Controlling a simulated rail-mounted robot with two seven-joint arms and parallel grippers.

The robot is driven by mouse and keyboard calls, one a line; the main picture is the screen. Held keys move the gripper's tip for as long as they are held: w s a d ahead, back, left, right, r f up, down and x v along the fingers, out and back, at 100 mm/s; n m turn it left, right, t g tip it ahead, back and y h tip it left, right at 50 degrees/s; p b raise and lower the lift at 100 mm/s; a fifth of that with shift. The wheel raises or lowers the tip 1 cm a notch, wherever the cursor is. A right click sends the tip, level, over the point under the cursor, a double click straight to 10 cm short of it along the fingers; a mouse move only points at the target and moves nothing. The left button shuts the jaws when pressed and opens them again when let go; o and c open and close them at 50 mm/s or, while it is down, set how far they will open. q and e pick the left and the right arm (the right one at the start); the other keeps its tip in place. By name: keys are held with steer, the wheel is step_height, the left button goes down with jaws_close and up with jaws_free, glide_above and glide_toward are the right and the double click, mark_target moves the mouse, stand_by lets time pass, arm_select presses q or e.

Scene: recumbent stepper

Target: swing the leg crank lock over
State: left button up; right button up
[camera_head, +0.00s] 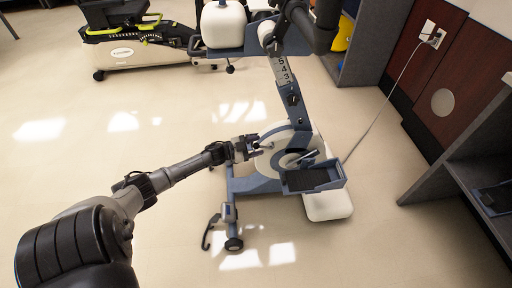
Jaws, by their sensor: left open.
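The recumbent stepper, a blue-grey and white machine, stands in the middle with its white seat (223,24) at the top. Its round white crank disc (275,158) is low on the frame, with a black pedal (307,179) at its right. My left gripper (255,147) is open at the left edge of the disc, its fingers pointing right. A small part of the crank shows just by the fingertips; I cannot tell whether they touch it. The leg crank lock is too small to make out surely, and may be partly hidden by the gripper. My right gripper is not seen.
A caster (234,244) on the stepper's foot and a dark hook-like strap (208,232) are below the gripper. A power cord (377,112) runs from the machine to the wall outlet (431,34). Grey shelving (440,180) stands at right. The floor at left is clear.

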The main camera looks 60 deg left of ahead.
arm_select(q)
steer(key=shift+c, duration=0.3)
jaws_close()
stand_by(0.3)
